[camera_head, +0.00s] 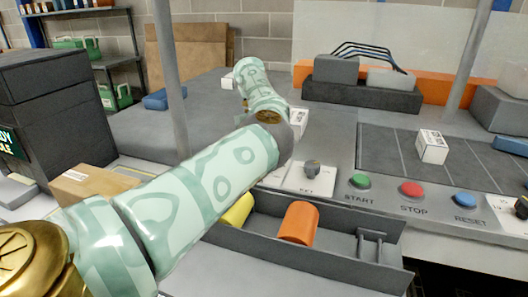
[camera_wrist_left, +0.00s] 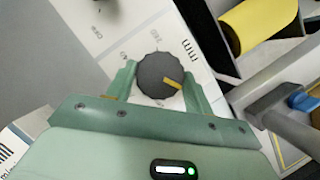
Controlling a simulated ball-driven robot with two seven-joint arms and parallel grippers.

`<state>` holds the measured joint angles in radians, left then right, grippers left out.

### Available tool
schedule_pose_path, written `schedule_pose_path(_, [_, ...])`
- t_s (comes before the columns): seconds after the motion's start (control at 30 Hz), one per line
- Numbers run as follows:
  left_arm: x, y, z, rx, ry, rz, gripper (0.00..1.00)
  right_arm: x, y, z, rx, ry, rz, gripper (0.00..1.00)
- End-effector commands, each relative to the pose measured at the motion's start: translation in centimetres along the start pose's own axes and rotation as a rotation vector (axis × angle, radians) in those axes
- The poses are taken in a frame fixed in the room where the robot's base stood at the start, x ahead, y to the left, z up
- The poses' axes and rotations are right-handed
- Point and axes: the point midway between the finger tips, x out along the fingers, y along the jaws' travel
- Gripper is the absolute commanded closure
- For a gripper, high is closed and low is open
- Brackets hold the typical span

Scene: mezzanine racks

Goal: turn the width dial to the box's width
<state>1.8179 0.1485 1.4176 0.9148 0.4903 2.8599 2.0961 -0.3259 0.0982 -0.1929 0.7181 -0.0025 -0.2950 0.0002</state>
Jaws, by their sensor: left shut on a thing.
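In the left wrist view a dark round dial (camera_wrist_left: 154,73) with a yellow pointer mark sits on a white plate (camera_wrist_left: 105,30) with small printed numbers and "mm". The pointer points to the lower right in that picture; the numbers are too blurred to read surely. My left gripper (camera_wrist_left: 160,84) is shut on the dial, one green finger on each side. In the head view my left arm hides this dial and the gripper. A small white box (camera_head: 432,147) with a printed label stands on the dark lined bed at the right. My right gripper is not in view.
Another dark knob (camera_head: 312,168) stands beside START (camera_head: 361,181), STOP (camera_head: 411,189) and RESET (camera_head: 465,200) buttons. A grey trough (camera_head: 345,262) holds yellow and orange (camera_head: 298,223) cylinders. A brown carton (camera_head: 92,188) lies left. A grey post (camera_head: 172,85) stands behind my arm.

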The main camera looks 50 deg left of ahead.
Motion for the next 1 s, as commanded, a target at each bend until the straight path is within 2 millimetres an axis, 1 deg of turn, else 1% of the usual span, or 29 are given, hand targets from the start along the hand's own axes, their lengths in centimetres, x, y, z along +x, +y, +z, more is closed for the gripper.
schedule_pose_path(0.57, [0.06,0.03,0.01,-0.029,-0.001,0.013,0.71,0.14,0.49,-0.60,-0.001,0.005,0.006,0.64])
schedule_pose_path(0.6, [0.06,0.03,0.01,-0.029,-0.001,0.013,0.37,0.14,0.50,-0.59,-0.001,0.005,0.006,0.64])
schedule_pose_path(0.63, [0.06,0.02,0.01,-0.029,-0.001,0.012,0.29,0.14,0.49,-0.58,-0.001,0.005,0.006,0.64])
schedule_pose_path(0.67, [0.06,0.02,0.01,-0.029,-0.001,0.012,0.27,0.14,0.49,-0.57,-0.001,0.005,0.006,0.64])
schedule_pose_path(0.9, [-0.01,-0.01,0.00,-0.027,0.000,0.012,0.27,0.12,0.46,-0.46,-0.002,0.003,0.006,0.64])
schedule_pose_path(1.0, [-0.74,-0.03,0.02,-0.026,0.000,0.014,0.27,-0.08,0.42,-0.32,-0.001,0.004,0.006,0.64])
